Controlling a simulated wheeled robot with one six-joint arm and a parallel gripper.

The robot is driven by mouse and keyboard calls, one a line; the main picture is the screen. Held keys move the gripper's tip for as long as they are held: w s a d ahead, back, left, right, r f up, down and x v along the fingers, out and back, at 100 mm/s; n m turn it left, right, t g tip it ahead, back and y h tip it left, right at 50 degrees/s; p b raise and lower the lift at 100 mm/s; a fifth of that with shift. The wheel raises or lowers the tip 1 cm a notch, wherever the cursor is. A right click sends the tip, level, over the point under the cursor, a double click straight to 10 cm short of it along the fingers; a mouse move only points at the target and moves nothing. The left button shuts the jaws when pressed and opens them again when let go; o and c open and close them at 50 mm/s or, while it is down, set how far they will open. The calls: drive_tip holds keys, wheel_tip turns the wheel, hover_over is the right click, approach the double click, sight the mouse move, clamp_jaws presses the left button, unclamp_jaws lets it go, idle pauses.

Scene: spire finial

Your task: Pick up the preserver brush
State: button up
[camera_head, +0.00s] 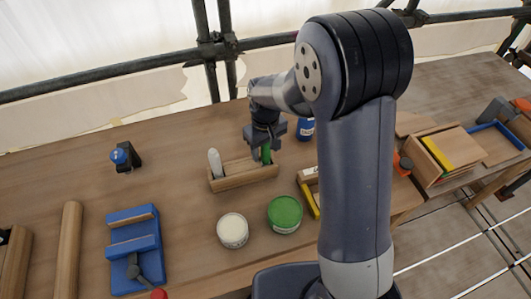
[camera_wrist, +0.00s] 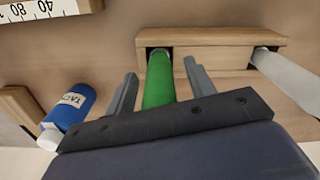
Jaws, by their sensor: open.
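A green handle (camera_head: 266,153), which I take for the preserver brush, stands in a small wooden holder (camera_head: 243,180) at its right end. In the wrist view the green handle (camera_wrist: 159,82) lies between the two fingers of my gripper (camera_wrist: 160,69), with a gap on each side. My gripper (camera_head: 264,146) is open and around the handle, not closed on it. The wooden holder (camera_wrist: 215,37) also shows there, with a pale grey handle (camera_wrist: 285,70) in its other opening; that handle (camera_head: 215,162) stands upright at left in the head view. The brush's lower end is hidden.
A blue bottle (camera_head: 306,128) stands right of my gripper; it also shows in the wrist view (camera_wrist: 70,105). A white-lidded tin (camera_head: 232,230) and a green-lidded tin (camera_head: 285,213) stand in front of the holder. A blue fixture (camera_head: 134,248) sits left. Bench behind the holder is clear.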

drive_tip(key=shift+f, duration=0.3)
drive_tip(key=shift+c, duration=0.4)
drive_tip(key=c, duration=1)
drive_tip(key=shift+r, duration=0.1)
wheel_tip(320, 180, up, 10)
drive_tip(key=shift+b, duration=0.5)
